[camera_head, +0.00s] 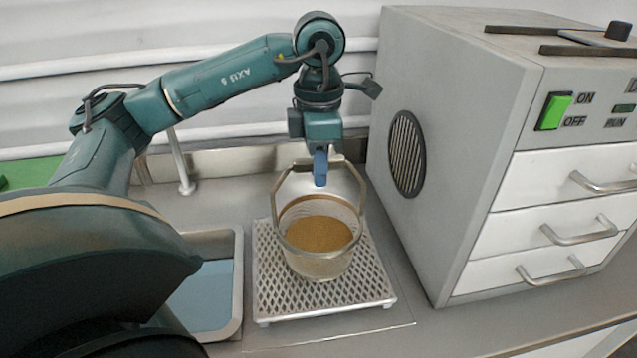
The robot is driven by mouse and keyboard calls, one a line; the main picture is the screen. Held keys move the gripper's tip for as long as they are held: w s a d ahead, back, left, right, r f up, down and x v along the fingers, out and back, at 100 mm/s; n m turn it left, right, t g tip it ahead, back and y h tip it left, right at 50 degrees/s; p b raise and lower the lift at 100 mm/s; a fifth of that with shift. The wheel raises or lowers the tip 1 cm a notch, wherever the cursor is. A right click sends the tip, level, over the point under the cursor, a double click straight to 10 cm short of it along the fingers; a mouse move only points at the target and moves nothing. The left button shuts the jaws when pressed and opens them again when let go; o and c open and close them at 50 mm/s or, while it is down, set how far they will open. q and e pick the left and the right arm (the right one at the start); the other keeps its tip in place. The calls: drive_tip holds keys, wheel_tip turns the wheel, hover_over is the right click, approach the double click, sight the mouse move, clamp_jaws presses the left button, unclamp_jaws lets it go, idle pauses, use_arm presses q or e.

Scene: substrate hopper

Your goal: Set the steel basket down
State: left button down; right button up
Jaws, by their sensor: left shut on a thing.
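The steel basket (318,262) is a round mesh basket with an angular hoop handle, holding brown grainy material (318,233). My left gripper (320,168) is above it, shut on the top of the basket's handle. The basket looks upright and is over the middle of a perforated metal rack (275,297). I cannot tell whether its bottom touches the rack. My right gripper is not in view.
A grey cabinet (440,150) with drawers and a green switch stands close on the right. A basin with bluish contents (238,290) lies left of the rack. The counter (400,335) in front is clear. A wall is behind.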

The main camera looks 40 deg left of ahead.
use_arm(q)
wheel_tip(320, 180, down, 3)
drive_tip(key=shift+f, duration=0.1)
idle(0.3)
drive_tip(key=shift+f, duration=0.2)
drive_tip(key=c, duration=1.4)
unclamp_jaws()
drive_tip(key=shift+o, duration=0.2)
